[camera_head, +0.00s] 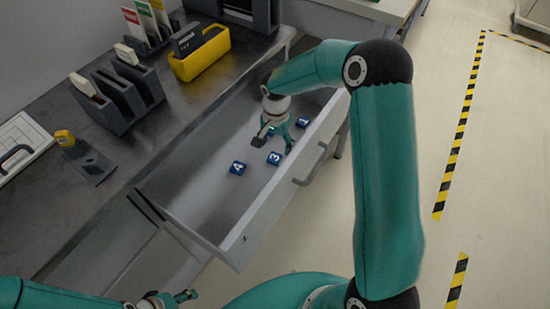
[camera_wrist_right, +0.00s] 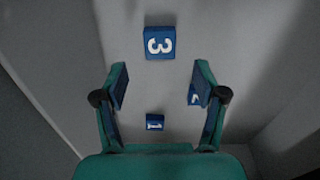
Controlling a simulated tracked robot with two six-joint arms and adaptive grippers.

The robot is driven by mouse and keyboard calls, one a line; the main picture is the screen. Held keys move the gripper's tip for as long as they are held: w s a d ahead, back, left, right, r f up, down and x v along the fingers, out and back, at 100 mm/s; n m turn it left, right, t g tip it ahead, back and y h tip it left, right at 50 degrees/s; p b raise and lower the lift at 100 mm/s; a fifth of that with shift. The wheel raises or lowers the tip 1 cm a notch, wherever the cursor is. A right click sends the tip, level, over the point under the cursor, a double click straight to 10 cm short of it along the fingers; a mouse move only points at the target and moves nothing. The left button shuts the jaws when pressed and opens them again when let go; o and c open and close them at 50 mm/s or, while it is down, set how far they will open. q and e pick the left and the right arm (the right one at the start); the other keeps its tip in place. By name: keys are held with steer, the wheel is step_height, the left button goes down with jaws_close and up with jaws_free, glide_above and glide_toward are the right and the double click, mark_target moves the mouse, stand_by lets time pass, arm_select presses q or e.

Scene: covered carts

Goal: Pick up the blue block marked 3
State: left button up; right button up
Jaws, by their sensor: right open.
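The blue block marked 3 (camera_head: 274,158) lies on the floor of the open drawer (camera_head: 192,192). In the right wrist view the block marked 3 (camera_wrist_right: 160,43) is beyond the fingertips, between their lines. My right gripper (camera_head: 273,146) is inside the drawer, pointing down, open and empty; its spread fingers show in the wrist view (camera_wrist_right: 162,76). I cannot tell its exact height above the block. My left gripper (camera_head: 172,299) is at the bottom left edge of the head view, partly cut off, its opening unclear.
A block marked 4 (camera_head: 237,168) lies left of the 3. A block marked 1 (camera_wrist_right: 155,122) and one marked 2 (camera_wrist_right: 194,98), partly hidden by a finger, are nearby. The drawer's front wall (camera_head: 290,176) is close. A yellow holder (camera_head: 201,56) stands on the worktop.

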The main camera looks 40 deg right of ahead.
mark_target(274, 157)
steer(key=shift+s+a+f, duration=0.1)
steer(key=shift+a+f, duration=0.05)
steer(key=shift+f, duration=1.15)
steer(key=shift+a+f, duration=0.15)
steer(key=shift+f, duration=1.15)
steer(key=c, duration=1.2)
